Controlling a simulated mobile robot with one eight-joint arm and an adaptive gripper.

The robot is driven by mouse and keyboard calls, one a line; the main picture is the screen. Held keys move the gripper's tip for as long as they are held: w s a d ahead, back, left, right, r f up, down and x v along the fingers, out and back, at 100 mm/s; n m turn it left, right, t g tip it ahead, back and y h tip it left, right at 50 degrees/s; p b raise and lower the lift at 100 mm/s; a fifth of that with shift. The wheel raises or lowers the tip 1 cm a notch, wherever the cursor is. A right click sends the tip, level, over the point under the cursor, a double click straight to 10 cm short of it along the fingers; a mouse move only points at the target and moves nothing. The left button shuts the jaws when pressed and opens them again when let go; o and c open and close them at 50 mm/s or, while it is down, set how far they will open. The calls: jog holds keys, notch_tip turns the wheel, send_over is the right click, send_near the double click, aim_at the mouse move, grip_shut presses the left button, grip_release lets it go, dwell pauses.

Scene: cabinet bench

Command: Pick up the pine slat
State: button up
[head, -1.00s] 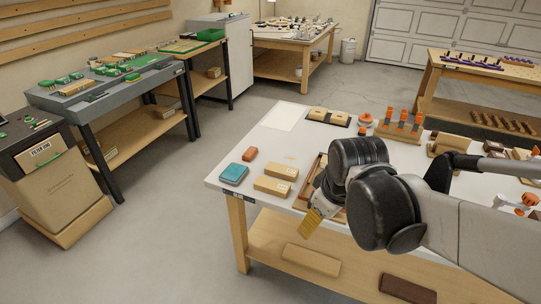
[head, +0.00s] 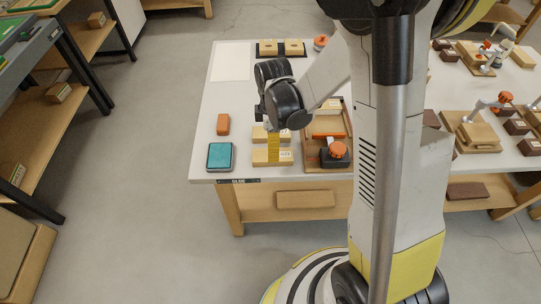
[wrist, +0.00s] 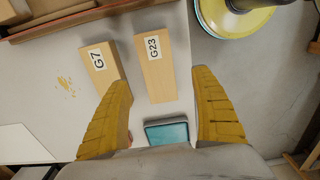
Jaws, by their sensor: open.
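Two pale wooden pieces lie side by side near the front left of the white bench (head: 205,110). One, marked G23 (wrist: 157,75), is nearly between my finger lines in the wrist view. The other, marked G7 (wrist: 100,69), lies to its left. In the head view the front piece (head: 286,158) and the back piece (head: 259,133) are partly hidden by my yellow finger. Which one is the pine slat I cannot tell for certain. My gripper (wrist: 161,78) is open and empty, pointing down above the pieces; it also shows in the head view (head: 273,148).
A teal tin (head: 220,157) and an orange block (head: 223,124) lie left of the wooden pieces. A wooden tray (head: 314,169) with an orange-knobbed tool (head: 336,154) stands close to their right. A paler piece (head: 305,199) lies on the lower shelf.

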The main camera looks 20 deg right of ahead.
notch_tip(320, 180, down, 6)
jog(key=b, duration=0.3)
jog(key=shift+w+f, duration=0.15)
jog(key=shift+c, duration=0.2)
jog(key=c, duration=1.3)
